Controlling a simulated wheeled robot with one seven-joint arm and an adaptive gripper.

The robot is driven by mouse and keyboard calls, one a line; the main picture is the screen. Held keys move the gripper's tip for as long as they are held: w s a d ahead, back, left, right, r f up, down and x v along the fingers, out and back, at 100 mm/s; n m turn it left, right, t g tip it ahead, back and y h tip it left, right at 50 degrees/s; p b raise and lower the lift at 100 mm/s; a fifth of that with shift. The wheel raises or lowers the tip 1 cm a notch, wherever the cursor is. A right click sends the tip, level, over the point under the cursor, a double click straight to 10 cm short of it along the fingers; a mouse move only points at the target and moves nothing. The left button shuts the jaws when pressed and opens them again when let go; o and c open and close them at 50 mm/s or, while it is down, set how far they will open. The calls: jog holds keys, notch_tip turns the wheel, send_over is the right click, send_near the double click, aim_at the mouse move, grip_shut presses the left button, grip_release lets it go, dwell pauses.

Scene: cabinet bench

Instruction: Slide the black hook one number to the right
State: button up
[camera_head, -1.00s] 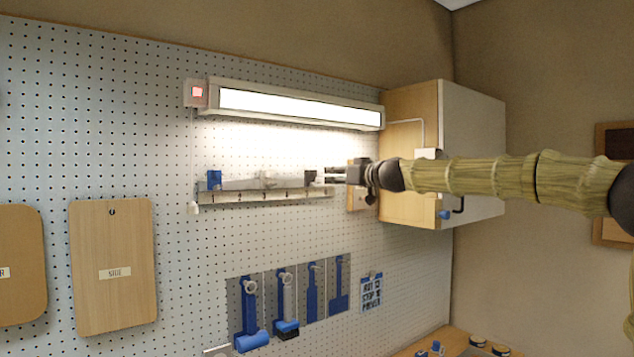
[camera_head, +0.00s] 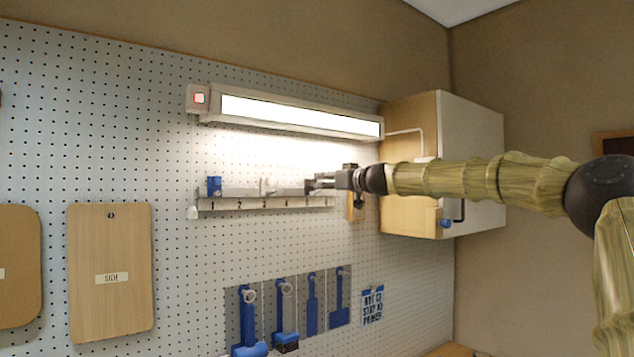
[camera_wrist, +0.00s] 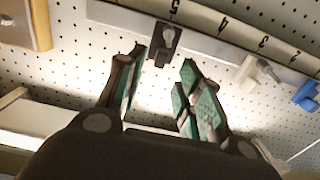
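The black hook (camera_wrist: 165,42) sits on a pale rail (camera_wrist: 215,47), by the number 5 in the wrist view. In the head view the hook (camera_head: 309,187) is near the rail's right end, partly covered by my gripper (camera_head: 322,181). My gripper (camera_wrist: 163,60) is open in the wrist view. Its two green-padded fingers are apart, with the hook's lower end between their tips, closer to the left one. I cannot tell whether either finger touches it. A white hook (camera_head: 263,187) and a blue hook (camera_head: 214,186) are farther left on the rail in the head view.
A lit lamp (camera_head: 300,113) runs above the rail. A wooden cabinet (camera_head: 410,150) with a white door stands just right of it. Blue tools (camera_head: 283,310) hang below on the pegboard, and a wooden board (camera_head: 110,250) hangs at lower left.

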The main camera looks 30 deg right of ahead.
aim_at(316, 181)
jog(key=shift+w+a+p, duration=0.15)
jog(key=shift+w+p, duration=1)
jog(key=shift+w, duration=1.55)
